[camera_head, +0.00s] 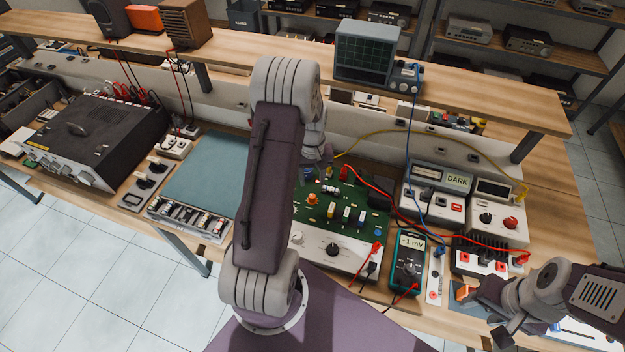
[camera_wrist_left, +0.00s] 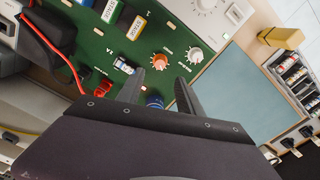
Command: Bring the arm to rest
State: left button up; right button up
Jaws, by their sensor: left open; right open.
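My left arm reaches up over the middle of the bench. Its gripper (camera_head: 318,166) is partly hidden behind my own forearm, above the back of the green circuit board (camera_head: 345,204). In the left wrist view the two dark fingers of my left gripper (camera_wrist_left: 160,82) stand apart over the board (camera_wrist_left: 98,50). A blue ringed part (camera_wrist_left: 155,101) shows beyond the gap, and nothing is visibly held. My right gripper (camera_head: 484,308) is at the lower right by the bench's front edge, open, with its fingers near an orange piece (camera_head: 463,292).
A multimeter (camera_head: 407,262) reading "+1 mV" stands right of the board. A meter reading "DARK" (camera_head: 437,178) stands behind it. Red and yellow cables loop across. An oscilloscope (camera_head: 367,52) sits on the shelf. A bare teal mat (camera_head: 205,170) lies left.

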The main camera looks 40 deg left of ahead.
pick_arm(q)
jog(key=d+r+m+t+b, duration=0.15)
jog(key=d+r+m, duration=0.25)
jog(key=d+r, duration=0.6)
jog(key=s+d+f+m, duration=0.1)
jog(key=s+d+m, duration=0.1)
jog(key=s, duration=0.4)
jog(key=s+d+f+m, duration=0.1)
jog(key=s+d+m, duration=0.1)
jog(key=s+d, duration=0.2)
jog(key=shift+s+f, duration=0.4)
jog(key=shift+s, duration=0.7)
